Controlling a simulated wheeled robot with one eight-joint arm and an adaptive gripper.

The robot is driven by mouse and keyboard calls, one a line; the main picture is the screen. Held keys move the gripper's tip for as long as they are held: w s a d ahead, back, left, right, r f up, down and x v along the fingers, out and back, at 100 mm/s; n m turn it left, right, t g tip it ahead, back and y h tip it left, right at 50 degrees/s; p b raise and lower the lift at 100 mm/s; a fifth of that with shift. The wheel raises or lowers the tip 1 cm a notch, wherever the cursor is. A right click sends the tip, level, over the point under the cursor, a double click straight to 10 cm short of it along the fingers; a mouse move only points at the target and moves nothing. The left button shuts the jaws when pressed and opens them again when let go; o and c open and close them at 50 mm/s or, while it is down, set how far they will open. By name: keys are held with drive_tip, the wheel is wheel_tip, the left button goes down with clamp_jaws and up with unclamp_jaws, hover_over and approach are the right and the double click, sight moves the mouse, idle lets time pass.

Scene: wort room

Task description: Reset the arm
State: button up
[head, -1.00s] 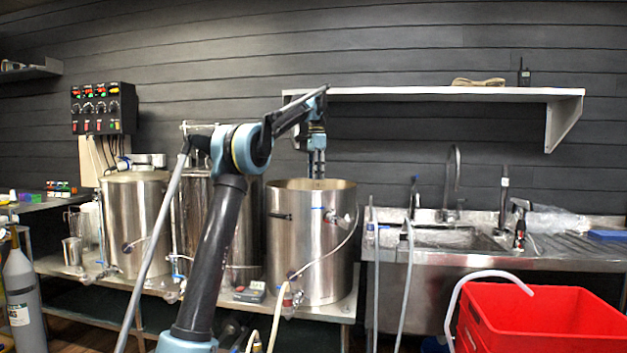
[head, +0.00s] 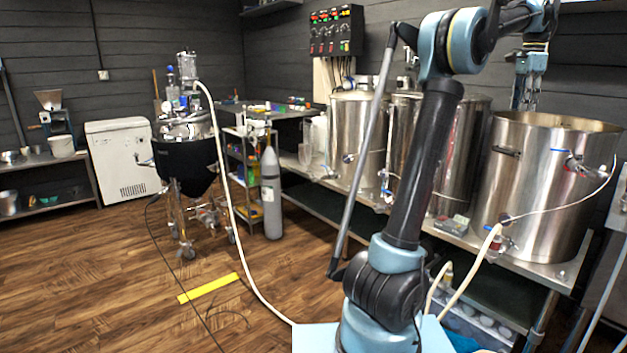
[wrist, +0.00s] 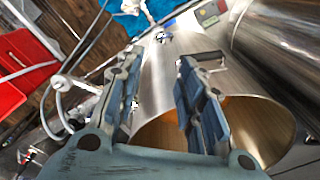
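My arm stands at the right of the head view, with the upper links bent over toward the wall. My gripper (head: 529,92) points down near the rim of the large open steel kettle (head: 535,200) on the bench. In the wrist view, the two blue-grey fingers of my gripper (wrist: 160,65) stand well apart with nothing between them. The open kettle's rim and tan-looking inside show behind and below the fingers in that view. How far the fingertips are from the rim is hard to tell.
Two closed steel vessels stand left of the kettle under a control box (head: 336,32). A gas cylinder (head: 271,190), a black-jacketed tank (head: 187,160) on wheels and a white chest (head: 122,160) stand farther left. The wooden floor has a yellow strip (head: 208,288) and hoses. A red crate (wrist: 25,75) shows in the wrist view.

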drive_tip(key=w+a+f+n, duration=0.1)
drive_tip(key=a+f+n, duration=0.25)
drive_tip(key=a, duration=1.05)
drive_tip(key=a+f+n, duration=0.3)
drive_tip(key=a+n, duration=0.1)
drive_tip(key=a, duration=1)
drive_tip(key=s+a+f+n+t, duration=0.1)
drive_tip(key=s+a+f+n, duration=0.1)
drive_tip(key=s+a+f, duration=0.45)
drive_tip(key=s+a+f+n, duration=0.1)
drive_tip(key=a+f+n, duration=0.25)
drive_tip(key=a, duration=0.55)
drive_tip(key=s+a+f+n, duration=0.2)
drive_tip(key=s+a+f, duration=0.2)
drive_tip(key=f, duration=0.3)
drive_tip(key=s+a+f+n, duration=0.2)
drive_tip(key=s+a+f, duration=0.2)
drive_tip(key=s+f, duration=0.2)
drive_tip(key=s+a+f+n+t, duration=0.1)
drive_tip(key=s+a+f+n, duration=0.2)
drive_tip(key=f, duration=0.7)
drive_tip(key=shift+s+a, duration=0.85)
drive_tip(key=shift+s, duration=0.35)
drive_tip(key=shift+d, duration=0.15)
